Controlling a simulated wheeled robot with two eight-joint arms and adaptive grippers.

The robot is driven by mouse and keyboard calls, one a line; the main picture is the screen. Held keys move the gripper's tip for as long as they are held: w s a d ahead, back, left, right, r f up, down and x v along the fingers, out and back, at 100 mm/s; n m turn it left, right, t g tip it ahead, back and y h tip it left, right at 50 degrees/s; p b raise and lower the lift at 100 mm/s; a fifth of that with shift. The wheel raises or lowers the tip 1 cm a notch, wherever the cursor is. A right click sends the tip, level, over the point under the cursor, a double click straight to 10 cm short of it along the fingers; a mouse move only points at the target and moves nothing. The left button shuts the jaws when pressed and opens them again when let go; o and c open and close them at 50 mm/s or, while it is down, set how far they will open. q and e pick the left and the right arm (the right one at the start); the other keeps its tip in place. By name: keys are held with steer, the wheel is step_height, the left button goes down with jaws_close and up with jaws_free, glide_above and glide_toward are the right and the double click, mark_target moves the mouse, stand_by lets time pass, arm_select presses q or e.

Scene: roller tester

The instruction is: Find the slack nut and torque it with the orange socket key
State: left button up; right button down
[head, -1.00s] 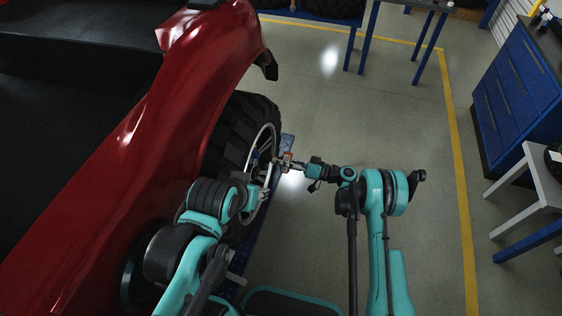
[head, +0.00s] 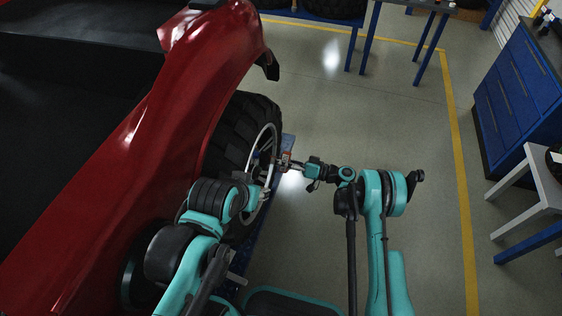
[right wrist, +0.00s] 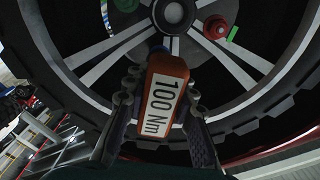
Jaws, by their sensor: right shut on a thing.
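The orange socket key (right wrist: 166,88), labelled "100 Nm", is held between the fingers of my right gripper (right wrist: 160,110). It points at the wheel (right wrist: 95,55). In the head view the right gripper (head: 298,165) is beside the wheel's outer face, and the key (head: 286,158) is small there. A red nut (right wrist: 215,27) with a green mark (right wrist: 232,34) shows right of the key. My left gripper (head: 264,190) is near the wheel's lower part; its fingers are too small to read.
The red vehicle body (head: 120,150) overhangs the wheel on the left. A blue drawer cabinet (head: 520,95) and a grey-topped table (head: 545,180) stand on the right. The floor (head: 420,130) between them and the wheel is open.

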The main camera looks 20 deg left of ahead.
steer(key=shift+a, duration=1.1)
steer(key=shift+a, duration=0.15)
stand_by(0.5)
steer(key=m, duration=0.5)
steer(key=shift+m, duration=0.7)
steer(key=m, duration=0.3)
steer(key=shift+r+m, duration=0.1)
steer(key=shift+m, duration=0.2)
